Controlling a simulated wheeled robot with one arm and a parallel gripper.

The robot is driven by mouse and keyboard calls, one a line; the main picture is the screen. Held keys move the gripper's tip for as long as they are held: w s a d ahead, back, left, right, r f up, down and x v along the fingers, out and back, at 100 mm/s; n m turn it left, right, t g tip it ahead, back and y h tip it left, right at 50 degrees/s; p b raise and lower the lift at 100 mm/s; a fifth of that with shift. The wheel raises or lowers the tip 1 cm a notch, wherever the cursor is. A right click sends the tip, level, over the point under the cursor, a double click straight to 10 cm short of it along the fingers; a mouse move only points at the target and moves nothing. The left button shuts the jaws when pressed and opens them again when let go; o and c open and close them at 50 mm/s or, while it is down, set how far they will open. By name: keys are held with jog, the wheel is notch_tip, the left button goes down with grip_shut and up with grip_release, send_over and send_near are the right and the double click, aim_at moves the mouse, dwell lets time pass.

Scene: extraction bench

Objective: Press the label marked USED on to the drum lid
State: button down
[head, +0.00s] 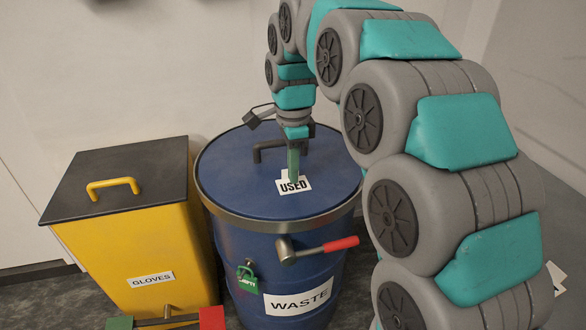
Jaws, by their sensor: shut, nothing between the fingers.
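The blue waste drum (222,241) stands in the middle, with a round blue drum lid (235,185) and a dark handle on top. The white label marked USED (294,186) lies on the lid, right of its middle and near the front. My gripper (293,178) points down from above with its fingers shut and empty. Its tip is at the label's upper edge and covers a little of it. I cannot tell whether the tip presses on the label or hovers just above it.
A yellow bin (135,250) marked GLOVES, with a dark lid and yellow handle (112,186), stands left of the drum. A red-and-green-ended bar (165,320) is at the bottom.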

jog(key=shift+f, duration=0.6)
dwell(1.1)
jog(key=shift+r+p, duration=1.4)
jog(key=shift+r, duration=2.2)
jog(key=s+d+f+n, duration=0.4)
jog(key=s+d+n, duration=0.1)
jog(key=s, duration=0.6)
jog(key=s+d+f+n+g, duration=0.1)
jog(key=s+d+f+n, duration=0.3)
jog(key=s, duration=0.7)
jog(key=s+d+f+n, duration=0.5)
jog(key=s+d, duration=0.1)
jog(key=s, duration=0.5)
jog(key=shift+n+g, duration=0.4)
